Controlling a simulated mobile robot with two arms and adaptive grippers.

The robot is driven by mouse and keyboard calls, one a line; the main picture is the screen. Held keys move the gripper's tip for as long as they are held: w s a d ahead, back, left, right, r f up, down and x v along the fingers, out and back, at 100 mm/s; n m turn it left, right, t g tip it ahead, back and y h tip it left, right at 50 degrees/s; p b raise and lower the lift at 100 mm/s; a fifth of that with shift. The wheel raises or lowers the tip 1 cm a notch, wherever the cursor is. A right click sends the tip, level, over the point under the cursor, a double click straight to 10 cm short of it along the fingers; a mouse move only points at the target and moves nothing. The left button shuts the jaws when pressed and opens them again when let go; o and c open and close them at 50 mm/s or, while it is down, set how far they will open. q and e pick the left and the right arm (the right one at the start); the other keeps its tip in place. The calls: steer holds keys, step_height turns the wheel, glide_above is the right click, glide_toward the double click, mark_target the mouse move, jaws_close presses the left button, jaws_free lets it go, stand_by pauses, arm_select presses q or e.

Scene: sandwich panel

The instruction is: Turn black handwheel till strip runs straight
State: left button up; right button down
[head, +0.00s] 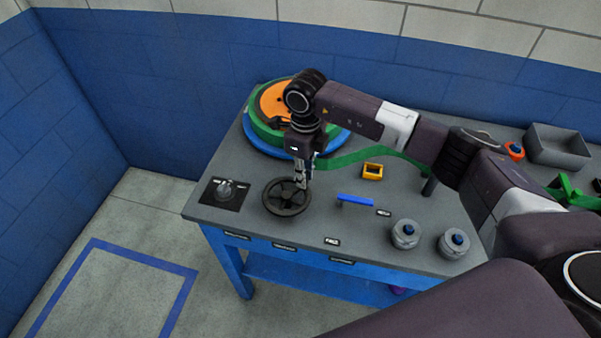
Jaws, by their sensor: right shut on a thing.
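The black handwheel (286,207) lies flat near the front left of the grey worktop, with spokes and an open rim. My right gripper (301,184) points down at the wheel's back right rim and is shut on it. The green strip (358,155) comes off a green and orange coil (268,103) on a blue disc and runs right, with a bend near a dark post. My right arm hides part of the coil and of the strip. My left gripper is not in view.
A knob on a black plate (225,192) sits left of the wheel. A blue bar (356,199), a yellow block (372,171) and two round grey knobs (405,233) are to the right. A grey bin (557,147) stands at the back right.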

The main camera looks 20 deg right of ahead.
steer(key=shift+s+d+m, duration=0.1)
steer(key=shift+s+m, duration=0.55)
steer(key=shift+m, duration=0.55)
steer(key=c, duration=1.8)
jaws_free()
steer(key=shift+r, duration=0.3)
step_height(320, 180, up, 12)
steer(key=shift+f, duration=0.25)
